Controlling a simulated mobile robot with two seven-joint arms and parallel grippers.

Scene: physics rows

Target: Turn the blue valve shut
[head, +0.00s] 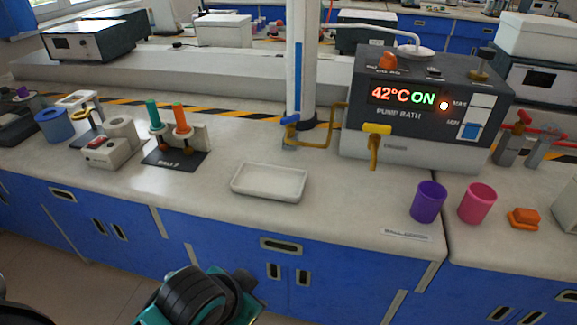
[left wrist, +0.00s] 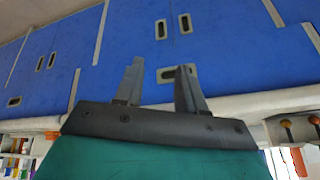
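The blue valve (head: 290,119) has a small blue handle and sits low at the left foot of the clear upright column (head: 301,70). A brass pipe (head: 338,108) runs from there to the grey pump bath (head: 420,118). The handle's exact angle is too small to tell. In the left wrist view my left gripper (left wrist: 161,66) has its two fingers apart with nothing between them, in front of blue cabinet fronts. It is away from the valve. Its fingers do not show in the head view. My right gripper is in neither view.
A yellow valve handle (head: 377,129) hangs on the bath front, whose display reads 42°C ON. A white tray (head: 268,183) lies in front of the column. A purple cup (head: 428,202) and pink cup (head: 477,204) stand right. Green and orange-handled tools (head: 181,118) stand left.

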